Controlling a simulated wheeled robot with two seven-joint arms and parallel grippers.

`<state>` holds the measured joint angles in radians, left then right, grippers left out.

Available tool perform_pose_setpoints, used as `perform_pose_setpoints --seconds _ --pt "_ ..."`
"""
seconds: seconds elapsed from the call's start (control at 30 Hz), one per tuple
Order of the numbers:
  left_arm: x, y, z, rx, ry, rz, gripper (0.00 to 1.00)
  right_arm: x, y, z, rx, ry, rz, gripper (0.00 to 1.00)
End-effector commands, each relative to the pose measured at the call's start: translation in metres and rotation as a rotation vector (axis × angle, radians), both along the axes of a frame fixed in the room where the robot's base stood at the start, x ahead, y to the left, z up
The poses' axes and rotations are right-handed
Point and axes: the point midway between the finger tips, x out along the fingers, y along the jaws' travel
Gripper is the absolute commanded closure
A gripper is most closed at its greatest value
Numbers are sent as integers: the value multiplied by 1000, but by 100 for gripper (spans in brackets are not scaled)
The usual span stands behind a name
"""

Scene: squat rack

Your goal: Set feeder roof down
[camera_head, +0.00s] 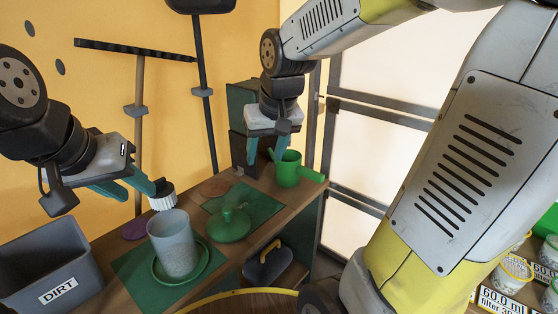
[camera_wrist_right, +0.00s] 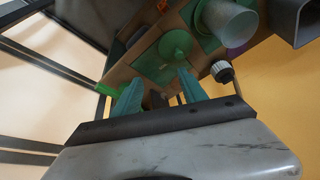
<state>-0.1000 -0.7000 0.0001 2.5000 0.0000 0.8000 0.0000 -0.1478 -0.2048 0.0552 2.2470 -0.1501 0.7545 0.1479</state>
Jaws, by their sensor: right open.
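The green feeder roof (camera_head: 230,224), a round lid with a knob, rests on a dark green mat (camera_head: 260,205) on the wooden bench. It also shows in the right wrist view (camera_wrist_right: 175,42). To its left, a grey translucent feeder tube (camera_head: 173,245) stands upright on a green dish (camera_head: 201,266). My right gripper (camera_head: 267,156) is open and empty, above and behind the roof and apart from it. My left gripper (camera_head: 137,190) appears open, with its fingers apart. It is behind and left of the tube and holds nothing that I can make out.
A black-and-white jar (camera_head: 162,197) shows just beyond my left fingertips. A green watering can (camera_head: 287,172) stands near my right gripper. A grey dirt bin (camera_head: 48,262) is at the left. A purple disc (camera_head: 134,230) and a brown disc (camera_head: 215,187) lie on the bench.

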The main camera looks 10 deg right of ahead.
Motion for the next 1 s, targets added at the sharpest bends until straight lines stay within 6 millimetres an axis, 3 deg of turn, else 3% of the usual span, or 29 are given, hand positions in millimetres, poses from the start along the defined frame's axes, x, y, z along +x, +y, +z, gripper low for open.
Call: perform_pose_setpoints --seconds 0.03,0.2,0.4,0.6,1.0 --pt "0 0 0 0 0 0 64 -17 -7 10 14 -28 -13 50" --pt "0 0 0 0 0 0 64 -68 -23 26 61 -96 -36 50" --pt "0 0 0 0 0 0 64 -107 -29 29 103 -151 -47 50" --pt "0 0 0 0 0 0 64 -118 -30 29 115 -168 -49 50" --pt "0 0 0 0 0 0 64 -118 -30 29 115 -168 -49 50"
